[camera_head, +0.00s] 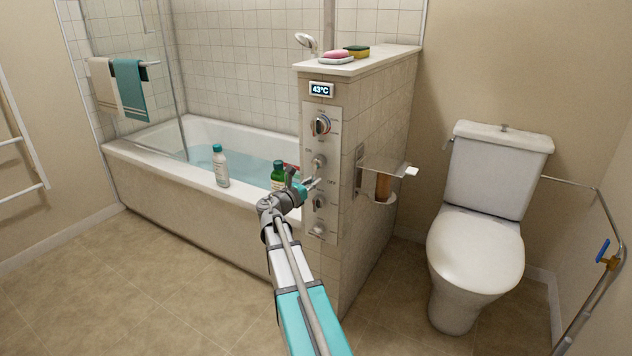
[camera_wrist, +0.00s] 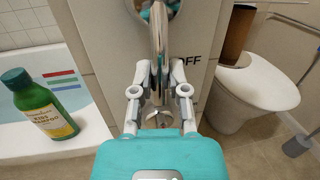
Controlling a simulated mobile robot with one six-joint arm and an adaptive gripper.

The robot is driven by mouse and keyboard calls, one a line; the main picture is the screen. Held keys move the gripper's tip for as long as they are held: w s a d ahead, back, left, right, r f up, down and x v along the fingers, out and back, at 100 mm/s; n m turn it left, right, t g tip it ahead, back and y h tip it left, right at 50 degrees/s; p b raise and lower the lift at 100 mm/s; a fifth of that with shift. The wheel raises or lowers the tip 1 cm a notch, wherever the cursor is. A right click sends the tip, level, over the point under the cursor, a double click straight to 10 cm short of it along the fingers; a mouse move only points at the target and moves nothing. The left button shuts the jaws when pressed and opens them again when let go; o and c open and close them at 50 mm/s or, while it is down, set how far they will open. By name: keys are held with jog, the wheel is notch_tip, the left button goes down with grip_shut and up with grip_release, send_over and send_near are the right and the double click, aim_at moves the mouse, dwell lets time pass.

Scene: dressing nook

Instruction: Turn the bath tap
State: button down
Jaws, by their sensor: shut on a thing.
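A chrome lever (camera_wrist: 158,42) hangs down from a round mount on the control panel (camera_head: 335,150) of the tiled half wall. My gripper (camera_wrist: 160,75) is shut on the lever's lower part, one finger on each side. In the wrist view, the letters "OFF" show just right of the lever. In the head view my gripper (camera_head: 307,185) is at the panel's middle and partly hides the lever. The panel has a dial (camera_head: 321,124) above and further knobs (camera_head: 319,202) below. I cannot read which control is labelled as the bath tap.
A display (camera_head: 321,89) reads 43°C. The bathtub (camera_head: 130,155) holds water; a white bottle (camera_head: 220,166) and green shampoo bottle (camera_head: 278,176) stand on its rim, the green one close left of my gripper. A paper holder (camera_head: 388,168) and toilet (camera_head: 478,245) are right. The left floor is clear.

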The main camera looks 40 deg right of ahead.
jog(key=c, duration=0.6)
grip_release()
jog(key=shift+c, duration=0.2)
jog(key=shift+s, duration=0.1)
